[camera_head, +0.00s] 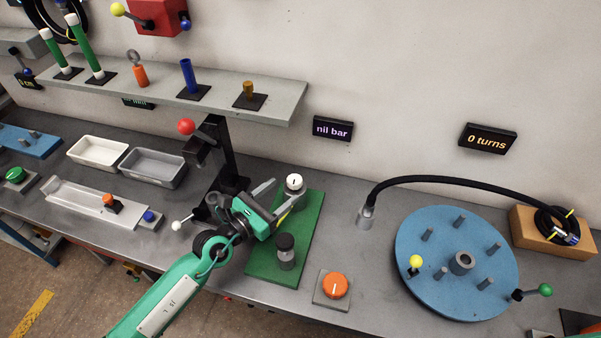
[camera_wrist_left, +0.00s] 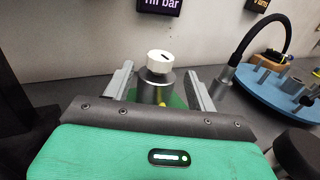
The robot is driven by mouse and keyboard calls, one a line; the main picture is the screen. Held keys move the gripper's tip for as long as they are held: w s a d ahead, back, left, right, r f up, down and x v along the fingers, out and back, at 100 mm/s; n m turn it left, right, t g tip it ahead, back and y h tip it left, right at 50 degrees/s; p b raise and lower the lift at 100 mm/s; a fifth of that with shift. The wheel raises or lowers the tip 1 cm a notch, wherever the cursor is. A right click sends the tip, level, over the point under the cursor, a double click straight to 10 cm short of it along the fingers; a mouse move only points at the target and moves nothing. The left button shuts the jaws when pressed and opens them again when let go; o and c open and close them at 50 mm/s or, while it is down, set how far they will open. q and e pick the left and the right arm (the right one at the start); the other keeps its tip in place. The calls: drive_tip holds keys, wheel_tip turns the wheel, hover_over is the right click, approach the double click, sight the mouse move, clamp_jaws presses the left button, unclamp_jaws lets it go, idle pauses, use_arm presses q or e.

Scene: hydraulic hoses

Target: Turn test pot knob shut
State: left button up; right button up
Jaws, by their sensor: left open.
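A small grey pot with a white knob (camera_head: 294,181) bearing a black mark stands at the far end of a green plate (camera_head: 309,222). I take this as the test pot knob; it also shows in the left wrist view (camera_wrist_left: 160,61), upright on its grey body (camera_wrist_left: 155,88). My left gripper (camera_head: 279,198) is open. In the left wrist view its fingers (camera_wrist_left: 159,90) stand apart on either side of the pot, with gaps visible and the knob above them. Whether the fingers reach past the pot is unclear. My right gripper is not in view.
A black-capped pot (camera_head: 286,246) stands on the same plate, close to my left gripper. An orange knob (camera_head: 335,285) sits to the right of it. A black post with a red ball (camera_head: 186,126) rises behind. A blue disc (camera_head: 436,284) with pegs is at right. A sign (camera_head: 333,129) reads "nil bar".

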sight(301, 177)
use_arm(q)
drive_tip(key=p+x, duration=0.1)
drive_tip(key=x, duration=0.5)
drive_tip(key=shift+w+d, duration=0.1)
drive_tip(key=shift+w, duration=0.05)
drive_tip(key=shift+x, duration=0.8)
drive_tip(key=shift+c, duration=0.3)
drive_tip(key=c, duration=0.9)
drive_tip(key=shift+f+b, duration=0.2)
drive_tip(key=shift+b, duration=0.2)
drive_tip(key=m+g+h+b, duration=0.1)
drive_tip(key=b, duration=0.2)
drive_tip(key=shift+f, duration=0.1)
drive_tip(key=shift+g+b, duration=0.4)
drive_tip(key=shift+b, duration=0.35)
drive_tip(key=shift+r+m+h, duration=0.3)
